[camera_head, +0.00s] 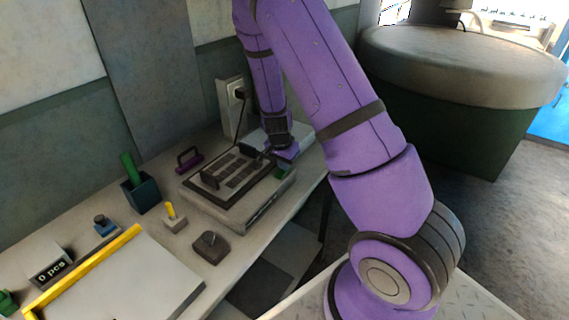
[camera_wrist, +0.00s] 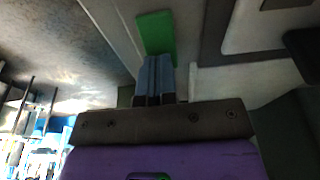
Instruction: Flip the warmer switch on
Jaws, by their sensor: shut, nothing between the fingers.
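The warmer (camera_head: 231,216) is a low pale box with a dark top plate, on the bench. A green switch-like piece (camera_head: 282,172) shows at its right end, just below my gripper (camera_head: 285,161). In the wrist view the green piece (camera_wrist: 157,34) is a flat upright block directly ahead of the fingertips of my gripper (camera_wrist: 154,59). The fingers are shut together and empty. Their tips overlap the lower end of the green piece; I cannot tell whether they touch it. Its on or off position cannot be read.
The dark plate (camera_head: 229,174) on the warmer has handles. A wall outlet (camera_head: 237,92) with a plugged cord stands behind. A purple-handled tool (camera_head: 189,159), a dark cup (camera_head: 142,195) and a white board with yellow edge (camera_head: 130,285) lie left. A large round drum (camera_head: 460,65) is right.

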